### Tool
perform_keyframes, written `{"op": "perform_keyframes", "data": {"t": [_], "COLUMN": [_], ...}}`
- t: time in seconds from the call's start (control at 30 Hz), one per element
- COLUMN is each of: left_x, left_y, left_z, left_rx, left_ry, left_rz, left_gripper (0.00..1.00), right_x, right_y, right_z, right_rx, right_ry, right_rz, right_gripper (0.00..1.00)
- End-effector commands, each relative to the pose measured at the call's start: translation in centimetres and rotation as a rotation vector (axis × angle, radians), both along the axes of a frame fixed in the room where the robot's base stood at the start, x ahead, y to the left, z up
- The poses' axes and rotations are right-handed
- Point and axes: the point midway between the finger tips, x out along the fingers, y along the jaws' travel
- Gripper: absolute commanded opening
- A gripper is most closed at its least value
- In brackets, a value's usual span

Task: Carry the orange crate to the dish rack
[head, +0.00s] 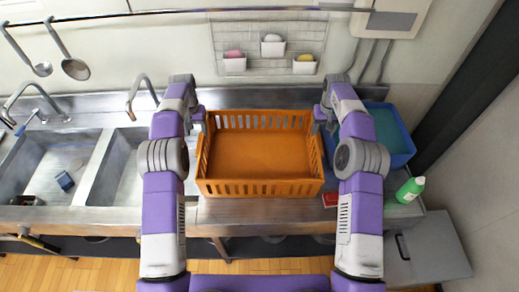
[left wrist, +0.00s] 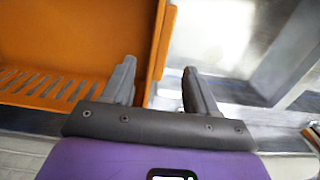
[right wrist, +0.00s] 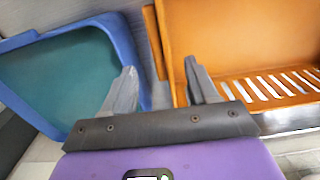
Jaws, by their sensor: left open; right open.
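The orange crate (head: 262,188) is an empty, slatted, open-topped box on the steel counter between my arms. My left gripper (head: 202,120) is open at the crate's left wall; in the left wrist view its fingers (left wrist: 160,76) stand on either side of that wall (left wrist: 161,50). My right gripper (head: 320,118) is open at the crate's right wall; in the right wrist view its fingers (right wrist: 160,70) straddle the line of that wall (right wrist: 153,35). I cannot tell whether the fingers touch the crate. I cannot make out a dish rack for certain.
A blue bin (head: 408,155) stands right of the crate, close to my right gripper. A green bottle (head: 410,190) and a small red item (head: 330,199) are near the counter's front right. Sinks (head: 60,165) lie to the left. A wall panel (head: 270,75) with small holders hangs behind.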

Motion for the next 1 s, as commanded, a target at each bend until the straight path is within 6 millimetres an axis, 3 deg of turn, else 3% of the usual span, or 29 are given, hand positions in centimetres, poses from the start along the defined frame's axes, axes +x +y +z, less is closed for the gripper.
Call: {"op": "perform_keyframes", "data": {"t": [0.27,0.7,1.0], "left_x": [0.0,0.0,0.0], "left_y": [0.0,0.0,0.0], "left_z": [-0.7,-6.7,-7.6], "left_rx": [0.0,-0.001,-0.001], "left_ry": [0.002,0.003,0.002], "left_rz": [0.0,0.0,0.0], "left_gripper": [0.58,0.58,0.58], "right_x": [0.0,0.0,0.0], "right_y": [0.0,0.0,0.0], "right_z": [-0.7,-6.7,-7.6], "right_rx": [0.0,0.0,0.0], "right_ry": [0.003,0.002,0.0], "right_rz": [0.0,0.0,0.0], "right_gripper": [0.58,0.58,0.58]}}
